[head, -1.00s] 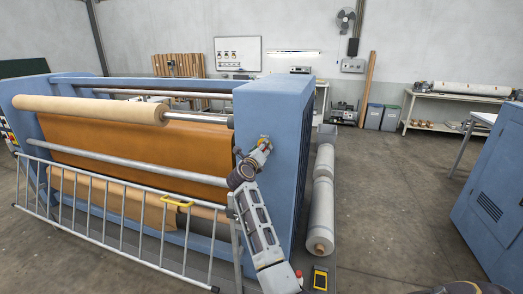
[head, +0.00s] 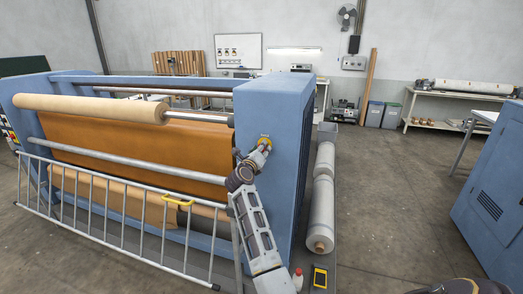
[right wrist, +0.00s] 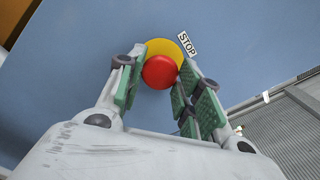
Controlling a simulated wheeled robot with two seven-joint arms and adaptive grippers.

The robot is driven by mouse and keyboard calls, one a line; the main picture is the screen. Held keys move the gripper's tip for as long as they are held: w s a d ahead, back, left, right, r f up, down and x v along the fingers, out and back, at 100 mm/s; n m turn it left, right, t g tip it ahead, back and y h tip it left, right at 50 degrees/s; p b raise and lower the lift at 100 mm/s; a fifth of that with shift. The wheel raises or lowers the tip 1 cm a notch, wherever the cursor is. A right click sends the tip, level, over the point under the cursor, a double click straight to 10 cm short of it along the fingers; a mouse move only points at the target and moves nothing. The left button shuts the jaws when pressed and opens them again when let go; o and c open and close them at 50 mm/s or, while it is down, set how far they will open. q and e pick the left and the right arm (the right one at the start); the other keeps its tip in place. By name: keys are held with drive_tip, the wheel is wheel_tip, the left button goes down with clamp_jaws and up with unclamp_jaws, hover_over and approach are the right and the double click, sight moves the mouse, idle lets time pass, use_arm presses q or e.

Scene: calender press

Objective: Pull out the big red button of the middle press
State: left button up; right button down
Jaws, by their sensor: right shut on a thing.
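The big red button (right wrist: 159,72) sits on a round yellow plate (right wrist: 168,49) on the press's blue end housing (right wrist: 80,75). A STOP label (right wrist: 187,43) is beside the plate. My right gripper (right wrist: 160,82) is shut on the button, with one green-padded finger on each side of its red cap. In the head view my right gripper (head: 264,146) is at the end face of the blue press (head: 275,95). There the yellow plate (head: 265,138) shows just above the gripper, and the red cap is hidden. My left gripper is not in view.
A grey rail fence (head: 110,215) with a yellow handle (head: 177,201) stands before the press, left of my right arm. Wrapped rolls (head: 323,200) lie right of the press. Open floor lies to the right.

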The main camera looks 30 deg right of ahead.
drive_tip(key=c, duration=1.3)
unclamp_jaws()
drive_tip(key=shift+a+f, duration=0.15)
drive_tip(key=shift+c, duration=0.2)
drive_tip(key=o, duration=0.4)
drive_tip(key=shift+s+a, duration=0.1)
approach(260, 127)
drive_tip(key=d+r, duration=0.2)
drive_tip(key=d, duration=0.2)
drive_tip(key=shift+w+d+r, duration=0.1)
drive_tip(key=shift+w+d, duration=0.05)
drive_tip(key=shift+w, duration=0.45)
drive_tip(key=shift+s, duration=0.1)
